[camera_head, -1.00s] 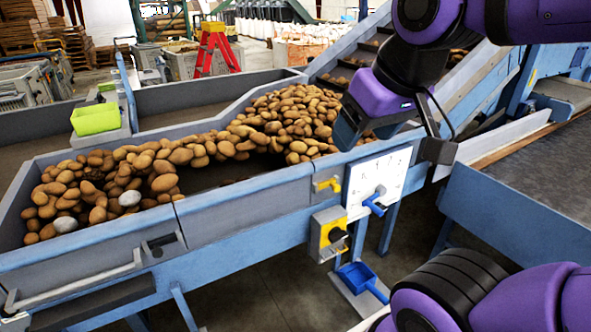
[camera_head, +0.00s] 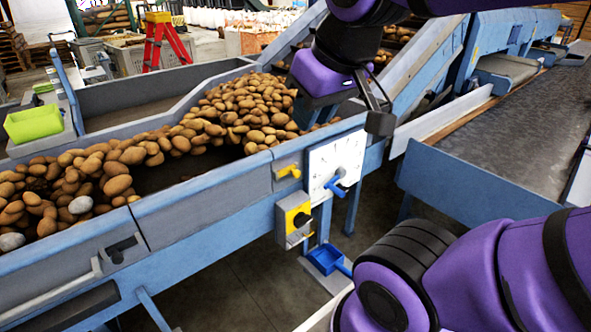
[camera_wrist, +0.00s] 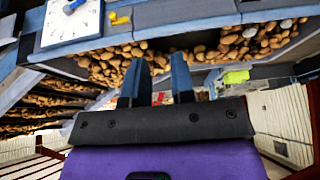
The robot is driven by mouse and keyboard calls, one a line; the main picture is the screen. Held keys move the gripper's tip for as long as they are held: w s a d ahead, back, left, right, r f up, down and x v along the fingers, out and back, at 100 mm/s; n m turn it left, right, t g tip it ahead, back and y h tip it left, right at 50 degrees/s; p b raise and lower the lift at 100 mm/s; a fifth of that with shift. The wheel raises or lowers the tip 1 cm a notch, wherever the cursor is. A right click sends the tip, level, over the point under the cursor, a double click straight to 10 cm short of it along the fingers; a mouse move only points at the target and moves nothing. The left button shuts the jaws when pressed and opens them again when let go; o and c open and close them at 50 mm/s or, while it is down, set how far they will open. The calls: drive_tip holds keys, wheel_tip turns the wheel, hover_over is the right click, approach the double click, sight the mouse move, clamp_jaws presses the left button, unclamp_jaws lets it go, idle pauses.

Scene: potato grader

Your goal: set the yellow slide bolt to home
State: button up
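The yellow slide bolt (camera_head: 289,171) sits on a small grey plate on the side of the blue potato trough, left of a white dial panel (camera_head: 335,163). It also shows in the wrist view (camera_wrist: 120,19) at the top, beside the dial panel. Its exact slide position is too small to tell. My gripper (camera_head: 308,112) hangs over the potatoes, above and apart from the bolt. In the wrist view its two blue fingers (camera_wrist: 159,82) stand apart with nothing between them.
A yellow switch box (camera_head: 293,218) is below the bolt. A blue-handled lever (camera_head: 336,188) sticks out from the dial panel. A blue scoop (camera_head: 325,260) is lower down. Potatoes (camera_head: 235,112) fill part of the trough. A conveyor (camera_head: 510,125) is at the right.

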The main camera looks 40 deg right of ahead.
drive_tip(key=shift+g+y, duration=0.7)
drive_tip(key=w+d, duration=0.1)
drive_tip(key=w, duration=0.2)
drive_tip(key=w+d+f, duration=0.1)
drive_tip(key=w, duration=0.2)
drive_tip(key=w+d+f, duration=0.1)
drive_tip(key=w, duration=0.2)
drive_tip(key=shift+d, duration=0.25)
clamp_jaws()
drive_tip(key=w+d+f+y, duration=0.2)
drive_tip(key=w+d+f, duration=1)
drive_tip(key=d, duration=0.4)
drive_tip(key=w+d+f+m, duration=0.1)
drive_tip(key=w+d+f, duration=0.1)
drive_tip(key=d+f, duration=0.6)
drive_tip(key=shift+w+d+f+t, duration=0.15)
drive_tip(key=shift+d+f+t, duration=0.2)
drive_tip(key=shift+d, duration=0.7)
